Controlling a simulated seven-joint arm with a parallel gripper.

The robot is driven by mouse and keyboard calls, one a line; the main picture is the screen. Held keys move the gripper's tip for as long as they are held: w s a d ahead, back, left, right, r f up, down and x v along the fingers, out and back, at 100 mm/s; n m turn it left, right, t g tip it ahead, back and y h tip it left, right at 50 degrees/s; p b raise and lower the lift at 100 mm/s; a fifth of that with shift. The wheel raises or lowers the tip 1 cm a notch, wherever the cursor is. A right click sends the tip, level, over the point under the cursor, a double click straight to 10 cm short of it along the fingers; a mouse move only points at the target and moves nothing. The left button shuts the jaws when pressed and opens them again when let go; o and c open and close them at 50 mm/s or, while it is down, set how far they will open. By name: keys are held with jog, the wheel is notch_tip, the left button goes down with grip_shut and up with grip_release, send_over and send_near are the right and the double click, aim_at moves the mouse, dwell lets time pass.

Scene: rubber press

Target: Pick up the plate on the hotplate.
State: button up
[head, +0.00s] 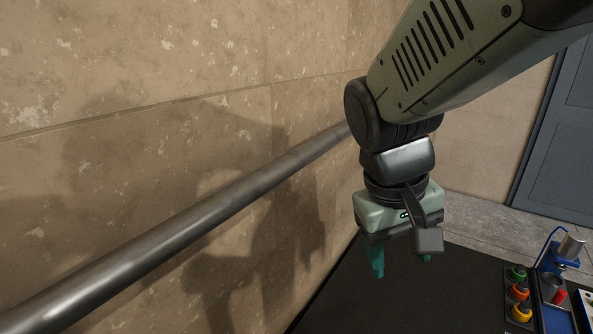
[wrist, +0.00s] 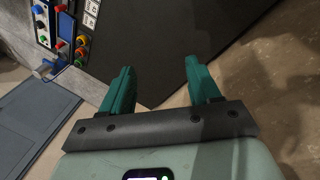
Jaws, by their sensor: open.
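My gripper (head: 402,264) hangs pointing down above a dark flat surface (head: 440,295) in the head view. Its two teal fingers are apart with nothing between them; they also show in the wrist view (wrist: 158,85). I cannot make out a plate or a hotplate in either view.
A panel with green, orange and yellow knobs (head: 519,291) is at the lower right, beside a blue and metal device (head: 563,252). A metal rail (head: 180,235) runs along the stone wall (head: 150,100) on the left. A grey door (head: 562,140) stands at the right.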

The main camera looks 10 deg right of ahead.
jog(key=s+d+f+n+g+h, duration=0.25)
jog(key=s+d+f+g, duration=0.3)
jog(key=d+f, duration=0.5)
jog(key=s+d+f+n+g+h, duration=0.1)
jog(key=s+d+f+g+h, duration=0.4)
jog(key=d+f, duration=0.55)
jog(key=s+d+f+n+g+h, duration=0.3)
jog(key=s+d+f+n, duration=0.3)
jog(key=s+d, duration=0.2)
jog(key=shift+y, duration=0.25)
jog(key=f, duration=0.5)
jog(key=s+f, duration=0.1)
jog(key=f, duration=0.1)
jog(key=shift+s+d+f, duration=0.1)
jog(key=shift+d+f, duration=0.2)
jog(key=shift+f, duration=0.1)
jog(key=x, duration=0.6)
jog(key=shift+s+d, duration=0.1)
jog(key=shift+d, duration=0.15)
jog(key=shift+c, duration=0.4)
